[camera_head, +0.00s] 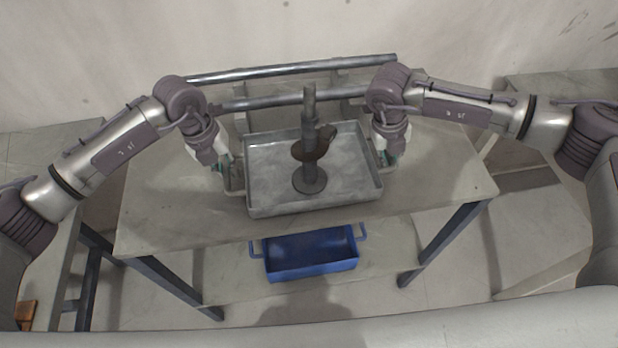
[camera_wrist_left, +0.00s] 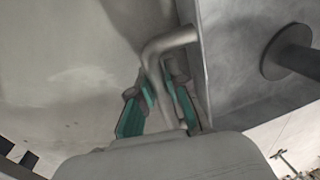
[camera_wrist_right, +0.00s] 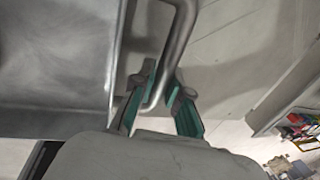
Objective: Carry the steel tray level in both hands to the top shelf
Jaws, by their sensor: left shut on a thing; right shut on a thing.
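The steel tray (camera_head: 270,202) is over the top shelf of a grey table in the head view. A dark upright auger-like part (camera_head: 309,150) with a round base stands in it. My left gripper (camera_head: 232,178) is shut on the tray's left handle, a bent bar (camera_wrist_left: 170,42) in the left wrist view. My right gripper (camera_head: 385,160) is shut on the right handle (camera_wrist_right: 180,35), seen in the right wrist view. The tray looks about level. Whether its underside touches the top shelf (camera_head: 440,175) cannot be told.
A blue bin (camera_head: 312,268) with two handles sits on the lower shelf (camera_head: 220,270). Metal rails (camera_head: 290,70) run along the back of the table, near the wall. The top is bare to the left and right of the tray.

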